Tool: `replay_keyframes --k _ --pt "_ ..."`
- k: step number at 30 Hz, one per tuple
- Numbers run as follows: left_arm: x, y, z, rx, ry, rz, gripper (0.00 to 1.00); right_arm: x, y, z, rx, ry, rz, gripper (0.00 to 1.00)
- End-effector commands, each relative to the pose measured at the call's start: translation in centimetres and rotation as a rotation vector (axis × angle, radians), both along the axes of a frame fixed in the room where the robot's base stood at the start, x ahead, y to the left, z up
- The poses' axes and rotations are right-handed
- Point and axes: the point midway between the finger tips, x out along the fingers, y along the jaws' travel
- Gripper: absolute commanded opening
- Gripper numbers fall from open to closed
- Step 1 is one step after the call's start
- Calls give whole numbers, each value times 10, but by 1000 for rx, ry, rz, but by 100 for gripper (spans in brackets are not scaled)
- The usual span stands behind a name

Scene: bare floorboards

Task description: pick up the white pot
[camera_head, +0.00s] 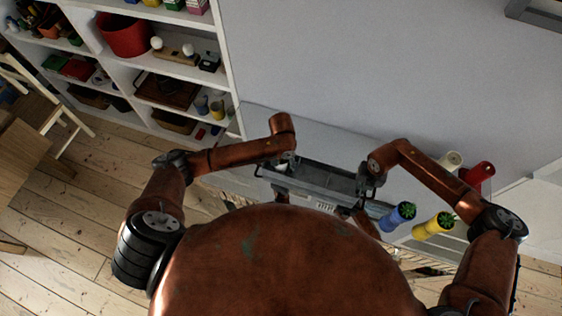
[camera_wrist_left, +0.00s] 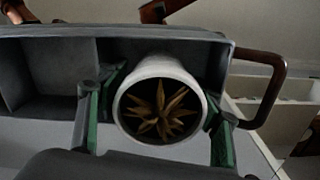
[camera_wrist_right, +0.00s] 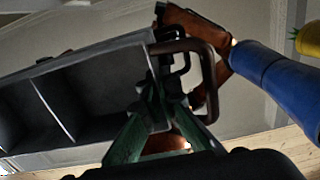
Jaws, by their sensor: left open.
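The white pot (camera_wrist_left: 163,97) shows in the left wrist view with a brown spiky plant in its mouth. It is tipped toward the camera, in front of the grey tray (camera_wrist_left: 62,35). My left gripper (camera_wrist_left: 155,110) is open, with one green finger on each side of the pot; I cannot tell whether they touch it. The head view hides this pot and the left fingers behind my body. My right gripper (camera_wrist_right: 163,105) has its green fingers drawn together at the brown handle (camera_wrist_right: 211,75) on the tray's end. It also shows in the head view (camera_head: 370,178).
Shelves (camera_head: 225,60) with several items are at upper left. Bare floor (camera_head: 70,220) lies left.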

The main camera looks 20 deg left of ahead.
Motion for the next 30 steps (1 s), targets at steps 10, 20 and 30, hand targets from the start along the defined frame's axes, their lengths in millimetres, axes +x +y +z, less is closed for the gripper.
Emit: replay_keyframes --k 10,20,30 --pt "0 0 0 0 1 0 43 0 0 0 0 -1 0 0" --pt "0 0 0 0 1 0 20 0 0 0 0 -1 0 0" --pt "1 0 3 0 -1 0 14 0 0 0 1 -1 0 0"
